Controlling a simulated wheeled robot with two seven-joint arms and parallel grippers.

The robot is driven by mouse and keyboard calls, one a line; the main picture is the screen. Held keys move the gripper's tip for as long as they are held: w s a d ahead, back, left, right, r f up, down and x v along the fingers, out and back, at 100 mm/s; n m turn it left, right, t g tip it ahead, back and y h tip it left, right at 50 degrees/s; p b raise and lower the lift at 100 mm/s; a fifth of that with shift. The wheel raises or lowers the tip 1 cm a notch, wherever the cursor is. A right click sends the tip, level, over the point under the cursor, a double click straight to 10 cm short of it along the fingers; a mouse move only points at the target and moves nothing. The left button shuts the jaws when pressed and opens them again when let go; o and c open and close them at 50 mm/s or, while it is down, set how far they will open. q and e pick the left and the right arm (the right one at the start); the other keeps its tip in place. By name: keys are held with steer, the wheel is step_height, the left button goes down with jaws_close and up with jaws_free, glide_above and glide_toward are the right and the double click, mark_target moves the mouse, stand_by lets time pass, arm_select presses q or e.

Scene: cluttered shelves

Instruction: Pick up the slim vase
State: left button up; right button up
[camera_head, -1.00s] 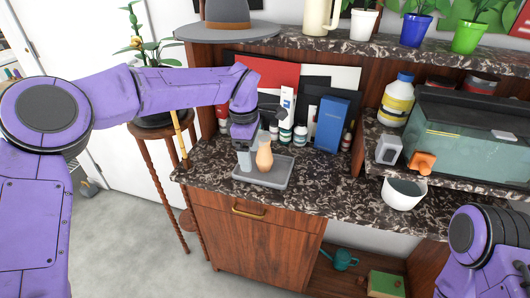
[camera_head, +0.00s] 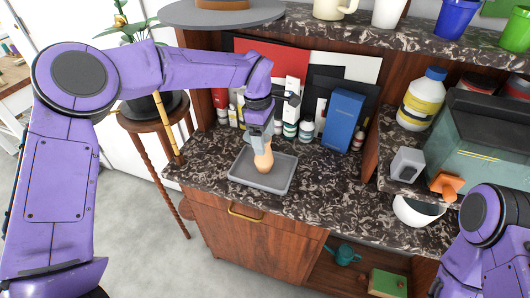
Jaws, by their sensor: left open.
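The slim vase (camera_head: 264,162) is small and peach-orange. It stands upright in a shallow grey tray (camera_head: 243,181) on the dark marbled counter. My left gripper (camera_head: 259,143) points down right at the vase's upper part, and its grey fingers overlap the neck in the picture. It is open; whether a finger touches the vase I cannot tell. The vase's top is partly hidden by the gripper. My right arm shows at the lower right edge, with its gripper's fingertips not clearly visible.
Behind the tray stand several small bottles (camera_head: 290,129) and an upright blue box (camera_head: 341,120). A white bowl (camera_head: 414,211), a grey cup-like object (camera_head: 406,164) and an orange object (camera_head: 446,184) sit at the right. The counter right of the tray is clear.

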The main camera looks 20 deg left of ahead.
arm_select(q)
step_height(320, 180, down, 4)
steer(key=shift+w+r+p, duration=0.15)
steer(key=shift+p, duration=0.15)
steer(key=c, duration=1.4)
steer(key=shift+r, duration=0.1)
arm_select(e)
steer(key=shift+r, duration=0.65)
